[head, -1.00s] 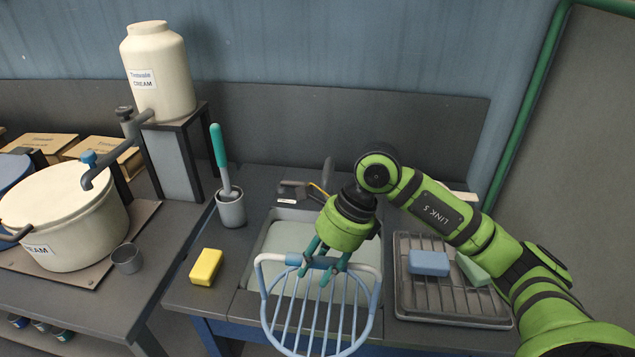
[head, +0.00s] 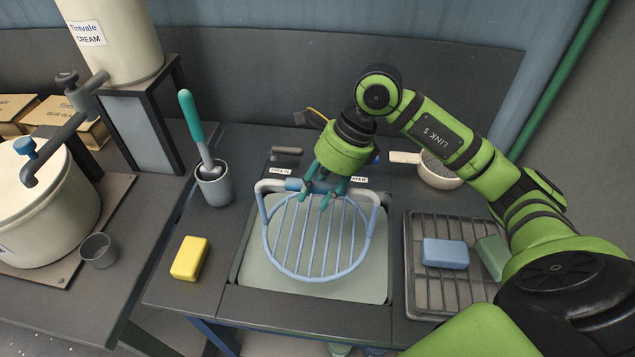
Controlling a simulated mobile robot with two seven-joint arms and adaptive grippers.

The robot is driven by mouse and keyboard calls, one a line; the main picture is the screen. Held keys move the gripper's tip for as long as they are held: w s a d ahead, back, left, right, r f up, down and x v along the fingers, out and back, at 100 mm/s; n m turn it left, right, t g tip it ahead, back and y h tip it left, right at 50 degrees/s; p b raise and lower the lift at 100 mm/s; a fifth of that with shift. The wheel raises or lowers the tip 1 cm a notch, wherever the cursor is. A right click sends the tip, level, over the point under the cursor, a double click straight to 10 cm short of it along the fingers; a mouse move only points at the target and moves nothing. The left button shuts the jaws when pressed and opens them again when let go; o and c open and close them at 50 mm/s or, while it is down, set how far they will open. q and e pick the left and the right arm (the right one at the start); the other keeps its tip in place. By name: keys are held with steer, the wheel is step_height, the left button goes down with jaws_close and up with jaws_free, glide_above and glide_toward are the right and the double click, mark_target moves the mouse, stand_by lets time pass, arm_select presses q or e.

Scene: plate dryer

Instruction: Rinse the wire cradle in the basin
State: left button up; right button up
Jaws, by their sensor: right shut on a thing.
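The wire cradle (head: 318,262) is a round, light-blue wire rack with parallel bars and a paler grey handle. It is over the basin (head: 262,287), a pale grey-green square set into the counter. I cannot tell how far it is above the basin's surface. My left gripper is not in view.
A yellow sponge (head: 189,259) and a grey cup with a teal-handled brush (head: 213,185) stand left of the basin. A drying rack (head: 428,292) with a blue block (head: 445,254) and a green block is at right. A strainer (head: 437,172) lies behind it.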

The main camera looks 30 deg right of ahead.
mark_target(319, 232)
steer(key=shift+f+b, duration=0.45)
steer(key=shift+f, duration=0.35)
step_height(319, 232, down, 4)
steer(key=b, duration=0.3)
steer(key=shift+f, duration=0.2)
step_height(319, 232, down, 8)
steer(key=b, duration=0.8)
steer(key=shift+f, duration=0.15)
steer(key=shift+d, duration=0.1)
